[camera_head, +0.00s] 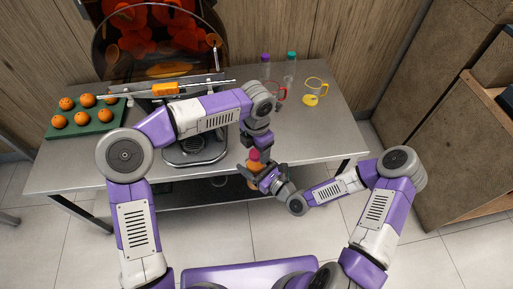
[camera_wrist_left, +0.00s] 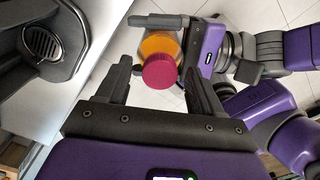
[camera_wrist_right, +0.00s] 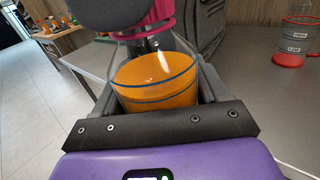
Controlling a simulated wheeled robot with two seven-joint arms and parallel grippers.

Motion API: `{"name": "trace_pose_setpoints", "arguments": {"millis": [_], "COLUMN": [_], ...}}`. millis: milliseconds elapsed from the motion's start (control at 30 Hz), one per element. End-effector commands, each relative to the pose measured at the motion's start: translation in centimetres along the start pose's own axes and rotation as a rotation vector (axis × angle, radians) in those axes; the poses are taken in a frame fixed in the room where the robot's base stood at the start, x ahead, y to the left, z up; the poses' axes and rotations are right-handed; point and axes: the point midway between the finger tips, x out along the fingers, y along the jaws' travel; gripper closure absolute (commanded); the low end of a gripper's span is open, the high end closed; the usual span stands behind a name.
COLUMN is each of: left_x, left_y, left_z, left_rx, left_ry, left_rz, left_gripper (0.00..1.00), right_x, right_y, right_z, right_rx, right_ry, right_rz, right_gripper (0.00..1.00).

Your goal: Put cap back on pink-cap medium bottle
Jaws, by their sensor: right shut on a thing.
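The medium bottle (camera_wrist_right: 155,82) is clear, holds orange juice and is gripped by my right gripper (camera_head: 260,172). Its pink cap (camera_wrist_left: 160,71) is at the bottle's mouth, and it also shows in the head view (camera_head: 253,155). In the right wrist view a pink ring circles the neck, and a dark shape hides part of the top. I cannot tell how firmly the cap is seated. My left gripper (camera_wrist_left: 158,82) is above the bottle, its fingers on either side of the cap with gaps showing, so it is open.
The grey table (camera_head: 315,145) holds a green tray (camera_head: 92,131) of oranges and a juicer (camera_head: 195,150). Purple-capped (camera_head: 265,66) and teal-capped (camera_head: 290,68) bottles, a red cup (camera_head: 279,92) and a yellow cup (camera_head: 313,92) stand at the back right. The bottle is off the table's front edge.

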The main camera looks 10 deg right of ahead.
Motion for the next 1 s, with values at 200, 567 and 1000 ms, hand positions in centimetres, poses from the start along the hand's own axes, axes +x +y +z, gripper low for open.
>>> {"name": "trace_pose_setpoints", "arguments": {"millis": [200, 567, 1000], "left_x": [-0.1, -4.1, -4.5], "left_y": [0.0, 0.0, 0.0], "left_z": [0.0, 0.0, 0.0], "left_rx": [-0.001, -0.001, -0.022], "left_ry": [0.0, 0.0, 0.001], "left_rz": [-0.001, -0.002, -0.001], "left_gripper": [0.34, 0.34, 0.38], "right_x": [0.1, 0.1, 0.1], "right_y": [0.0, 0.0, 0.0], "right_z": [0.2, 0.2, 0.2], "right_rx": [-0.001, -0.001, -0.001], "right_ry": [-0.005, -0.005, -0.005], "right_rz": [0.0, 0.0, 0.0], "right_gripper": [1.0, 1.0, 1.0]}}
